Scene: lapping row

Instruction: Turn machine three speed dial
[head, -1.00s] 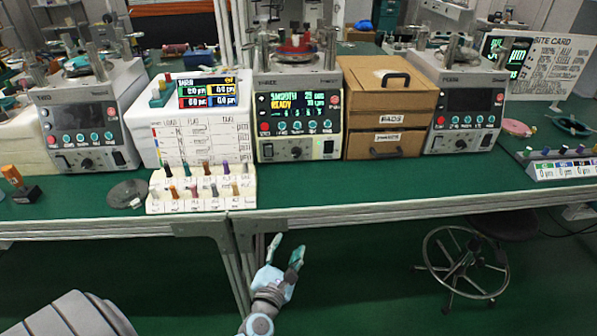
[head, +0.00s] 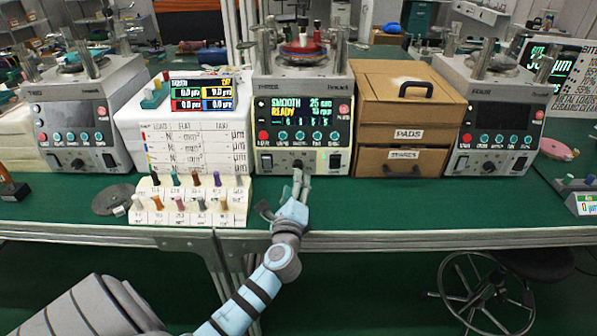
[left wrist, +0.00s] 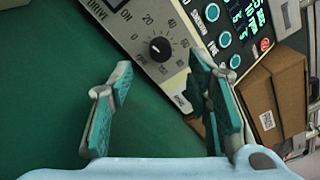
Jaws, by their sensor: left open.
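The middle machine (head: 302,110) has a lit screen reading "SMOOTH" and "READY". Its black speed dial (head: 297,164) sits low on the front panel. In the left wrist view the dial (left wrist: 160,49) has a scale around it marked 0, 20, 40, 60, 80, with its white pointer mark toward the lower numbers. My left gripper (head: 285,193) is just in front of the machine, above the green bench. In the left wrist view the open, empty fingers (left wrist: 160,72) stand on either side of the line to the dial, apart from it. My right gripper is not in view.
A white rack of coloured pegs (head: 190,218) stands left of my gripper, with a grey disc (head: 113,199) beyond it. Cardboard drawers (head: 402,130) stand right of the machine. Similar machines stand left (head: 75,120) and right (head: 490,125). The bench (head: 400,205) is clear in front of the drawers.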

